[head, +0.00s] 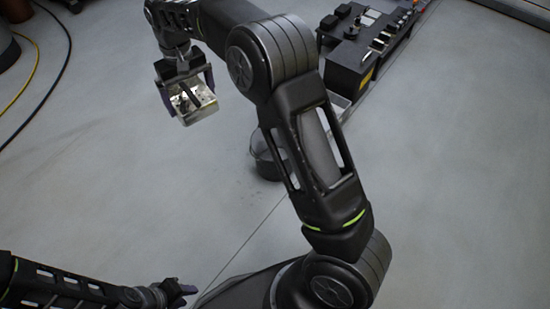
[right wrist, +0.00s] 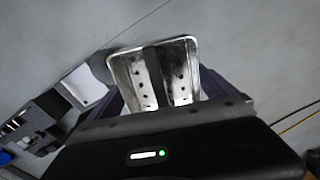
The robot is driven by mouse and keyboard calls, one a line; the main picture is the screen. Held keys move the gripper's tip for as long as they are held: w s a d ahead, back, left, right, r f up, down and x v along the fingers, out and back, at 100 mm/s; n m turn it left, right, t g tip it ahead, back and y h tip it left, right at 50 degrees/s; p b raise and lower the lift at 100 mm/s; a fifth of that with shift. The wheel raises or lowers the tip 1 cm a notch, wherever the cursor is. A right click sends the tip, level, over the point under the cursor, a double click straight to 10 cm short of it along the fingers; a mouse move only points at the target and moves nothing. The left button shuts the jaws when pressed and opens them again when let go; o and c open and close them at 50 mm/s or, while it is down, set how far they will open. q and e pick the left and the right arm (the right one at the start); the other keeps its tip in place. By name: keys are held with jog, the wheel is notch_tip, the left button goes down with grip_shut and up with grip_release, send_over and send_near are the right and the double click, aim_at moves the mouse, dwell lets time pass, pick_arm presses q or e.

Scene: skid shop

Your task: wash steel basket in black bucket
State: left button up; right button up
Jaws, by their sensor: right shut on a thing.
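The steel basket (head: 200,112) is a small, shiny, open metal box with holes. My right gripper (head: 184,85) is shut on it and holds it up at the upper left of the head view. In the right wrist view the basket (right wrist: 189,62) is just beyond the gripper, with a dark strip across its middle. The black bucket (head: 265,160) stands on the floor to the right of and below the basket in the head view, apart from it. My right arm hides much of the bucket. My left gripper (head: 182,291) is low at the left, away from both; its jaw gap is unclear.
A black bench unit (head: 365,55) with small tools and fittings on top stands at the upper right. A pale tray-like part (head: 336,106) shows beside it behind my arm. Yellow and black cables (head: 36,62) lie at the upper left.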

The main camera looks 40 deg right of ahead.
pick_arm(q)
jog(key=w+a+f+b, duration=0.1)
jog(key=f+b, duration=0.9)
jog(key=w+f+t+b, duration=0.1)
jog(key=w+f+b, duration=0.1)
jog(key=f+b, duration=0.9)
jog(key=shift+w+a+n, duration=0.25)
jog(key=shift+a+n, duration=0.05)
jog(key=shift+a, duration=0.05)
pick_arm(e)
notch_tip(320, 180, down, 42)
dwell(1.0)
pick_arm(q)
jog(key=shift+r, duration=0.1)
pick_arm(e)
jog(key=shift+r, duration=0.2)
dwell(1.9)
pick_arm(q)
jog(key=shift+r+p, duration=1.4)
jog(key=shift+p, duration=0.15)
pick_arm(e)
jog(key=shift+r, duration=1.9)
